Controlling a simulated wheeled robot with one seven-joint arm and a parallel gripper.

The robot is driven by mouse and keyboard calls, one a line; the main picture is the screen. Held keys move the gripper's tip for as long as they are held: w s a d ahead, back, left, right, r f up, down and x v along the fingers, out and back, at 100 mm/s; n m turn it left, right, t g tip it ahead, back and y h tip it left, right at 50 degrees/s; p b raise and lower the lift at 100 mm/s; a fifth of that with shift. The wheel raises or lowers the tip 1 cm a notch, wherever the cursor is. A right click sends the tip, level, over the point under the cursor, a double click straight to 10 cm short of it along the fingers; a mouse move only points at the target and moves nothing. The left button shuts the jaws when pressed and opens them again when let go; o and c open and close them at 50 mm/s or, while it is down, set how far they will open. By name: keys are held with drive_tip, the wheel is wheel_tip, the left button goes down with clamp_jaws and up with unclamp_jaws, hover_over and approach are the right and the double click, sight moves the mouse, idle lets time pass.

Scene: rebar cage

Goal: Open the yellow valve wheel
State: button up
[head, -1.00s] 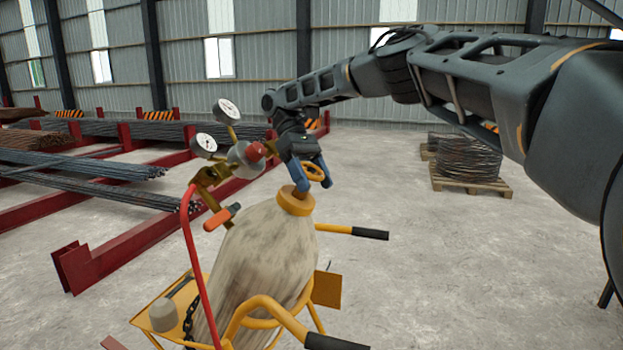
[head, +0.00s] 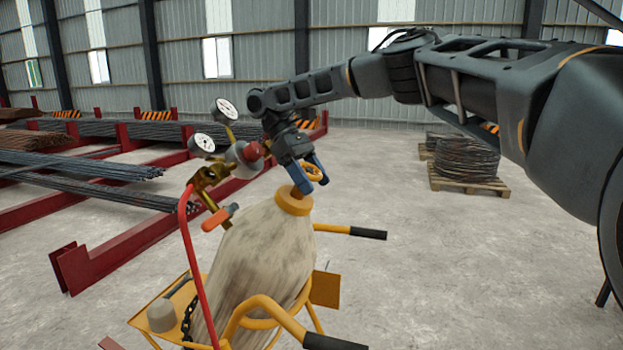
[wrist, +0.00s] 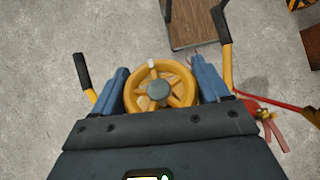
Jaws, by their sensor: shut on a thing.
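The yellow valve wheel (head: 315,170) sits on top of a pale, worn gas cylinder (head: 262,250) with a yellow collar. In the wrist view the wheel (wrist: 134,88) shows its spokes, a grey hub and a white mark at the upper rim. My gripper (head: 313,185) is at the wheel, with blue fingers on opposite sides of the rim; the wrist view shows my gripper (wrist: 160,88) shut on the wheel. In the head view the fingers hide part of the wheel and the valve stem.
Two gauges (head: 204,142), a brass regulator and a red hose (head: 191,250) stand close left of my gripper. The yellow cart's black-gripped handles (head: 368,234) stick out right. Red racks with rebar lie left; a pallet of wire coils (head: 467,160) stands right, with clear floor between.

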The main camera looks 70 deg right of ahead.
sight(303, 165)
drive_tip(key=o, duration=1)
drive_tip(key=shift+f, duration=0.1)
drive_tip(key=shift+c, duration=0.2)
drive_tip(key=shift+v, duration=3.9)
